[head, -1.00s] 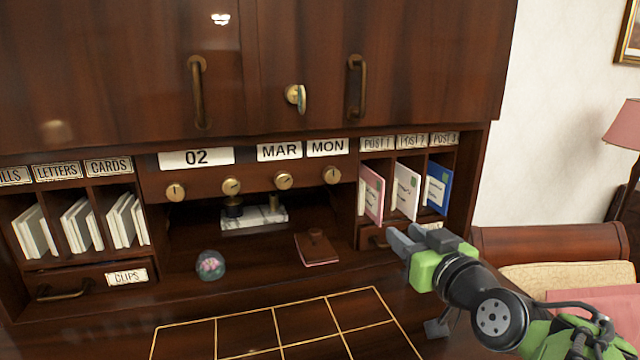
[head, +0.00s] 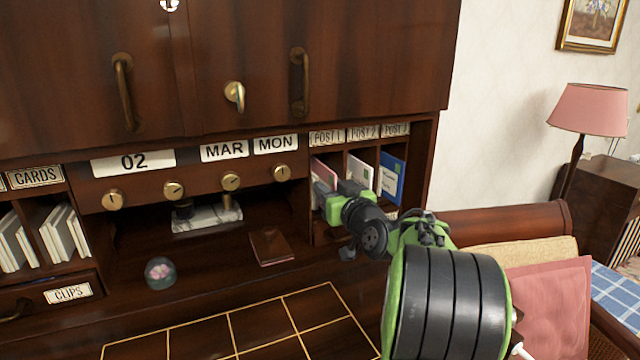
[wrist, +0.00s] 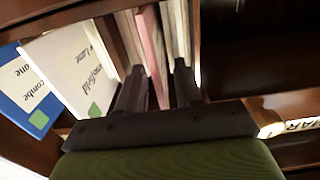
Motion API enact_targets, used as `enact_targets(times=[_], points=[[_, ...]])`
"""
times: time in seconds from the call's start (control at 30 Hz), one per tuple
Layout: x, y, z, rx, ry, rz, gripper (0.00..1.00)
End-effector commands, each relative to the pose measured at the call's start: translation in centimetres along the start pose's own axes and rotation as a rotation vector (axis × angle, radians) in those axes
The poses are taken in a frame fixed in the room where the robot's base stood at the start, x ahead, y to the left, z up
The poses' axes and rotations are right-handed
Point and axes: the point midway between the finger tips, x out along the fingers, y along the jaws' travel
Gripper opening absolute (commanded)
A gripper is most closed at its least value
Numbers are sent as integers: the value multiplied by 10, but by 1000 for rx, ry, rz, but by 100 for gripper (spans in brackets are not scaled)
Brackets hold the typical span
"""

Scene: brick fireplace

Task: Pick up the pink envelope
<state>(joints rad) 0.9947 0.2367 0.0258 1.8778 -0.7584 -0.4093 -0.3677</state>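The pink envelope (head: 324,170) stands upright in the slot labelled POST 1, partly hidden behind my gripper (head: 335,190). In the wrist view the pink envelope (wrist: 153,45) shows edge-on as a thin pink strip among pale edges. My gripper (wrist: 159,70) is open there, with one dark finger on each side of the strip. The fingers are at the slot's mouth; I cannot tell whether they touch the envelope.
A white envelope (head: 360,172) and a blue envelope (head: 391,178) stand in the slots to the right. Wooden dividers are close beside the fingers. A brown notebook (head: 271,247) and a glass ball (head: 160,272) lie on the desk.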

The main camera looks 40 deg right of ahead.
Motion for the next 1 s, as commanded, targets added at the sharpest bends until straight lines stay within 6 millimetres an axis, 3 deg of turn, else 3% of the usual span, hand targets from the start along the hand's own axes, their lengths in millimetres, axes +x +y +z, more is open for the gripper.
enact_targets(times=[0.27, 0.5, 0.83, 1.0], points=[[8, 0, -1, 0, 0, 1, 35], [7, 0, -1, 0, 0, 1, 0], [7, 0, -3, -1, 1, 0, 0], [7, -1, -20, -3, 3, -2, 0]])
